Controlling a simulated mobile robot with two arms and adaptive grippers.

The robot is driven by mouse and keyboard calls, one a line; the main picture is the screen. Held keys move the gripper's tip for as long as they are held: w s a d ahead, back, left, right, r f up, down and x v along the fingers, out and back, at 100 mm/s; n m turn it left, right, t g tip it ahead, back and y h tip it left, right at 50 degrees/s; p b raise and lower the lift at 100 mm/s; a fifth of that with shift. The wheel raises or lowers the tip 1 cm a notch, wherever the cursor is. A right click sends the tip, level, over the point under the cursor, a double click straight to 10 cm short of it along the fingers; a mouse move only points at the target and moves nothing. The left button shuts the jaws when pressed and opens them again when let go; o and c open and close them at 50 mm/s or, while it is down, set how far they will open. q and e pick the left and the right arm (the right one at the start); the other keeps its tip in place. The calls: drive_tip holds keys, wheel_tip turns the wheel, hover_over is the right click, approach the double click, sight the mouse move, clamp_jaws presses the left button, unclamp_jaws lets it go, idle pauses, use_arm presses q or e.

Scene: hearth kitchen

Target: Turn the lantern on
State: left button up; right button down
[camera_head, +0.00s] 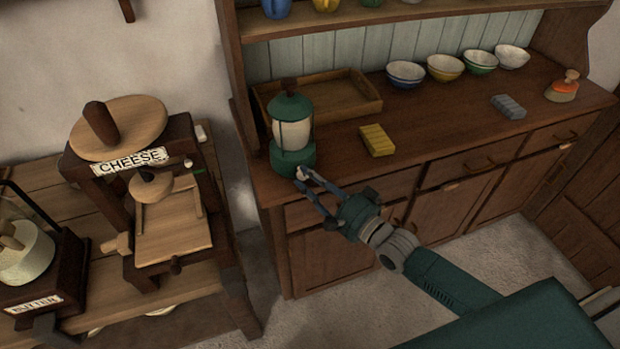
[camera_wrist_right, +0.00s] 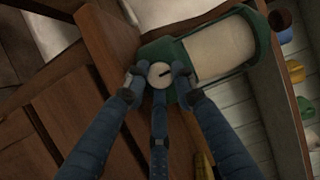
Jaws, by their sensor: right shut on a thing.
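The green lantern (camera_head: 292,132) with a pale glass stands upright on the dresser top at its left front corner. Its glass looks dull white, with no clear glow. My right gripper (camera_head: 303,178) reaches the front of its base. In the right wrist view the lantern (camera_wrist_right: 218,45) lies sideways, and my right gripper (camera_wrist_right: 158,74) is shut on its round white knob (camera_wrist_right: 160,75). The knob has a dark mark pointing toward the upper right in that view. My left gripper is not in view.
A wooden tray (camera_head: 372,104) stands behind the lantern. A cheese press (camera_head: 165,225) stands on the left table.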

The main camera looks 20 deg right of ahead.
drive_tip(key=shift+r+n+p, duration=0.3)
drive_tip(key=shift+p, duration=0.4)
drive_tip(key=n+g+h+p, duration=0.1)
drive_tip(key=n+p, duration=0.1)
drive_tip(key=p, duration=0.2)
drive_tip(key=n+h+p, duration=0.1)
drive_tip(key=n+p, duration=0.2)
drive_tip(key=p, duration=0.1)
drive_tip(key=n+g+h+p, duration=0.1)
drive_tip(key=n+p, duration=0.1)
drive_tip(key=p, duration=0.2)
drive_tip(key=shift+a+r+g, duration=0.3)
drive_tip(key=shift+r, duration=0.05)
drive_tip(key=shift+n+h+p, duration=0.6)
drive_tip(key=shift+n+p, duration=0.3)
drive_tip(key=shift+p, duration=0.05)
drive_tip(key=shift+a+f+n+h+p, duration=0.1)
drive_tip(key=shift+f+n+h+p, duration=0.05)
drive_tip(key=shift+n+h+p, duration=0.4)
drive_tip(key=shift+n+h, duration=0.25)
drive_tip(key=shift+n, duration=0.3)
drive_tip(key=shift+a+f+n+h, duration=0.1)
drive_tip(key=shift+n+h, duration=0.5)
drive_tip(key=shift+n, duration=0.1)
drive_tip(key=c, duration=1.4)
unclamp_jaws()
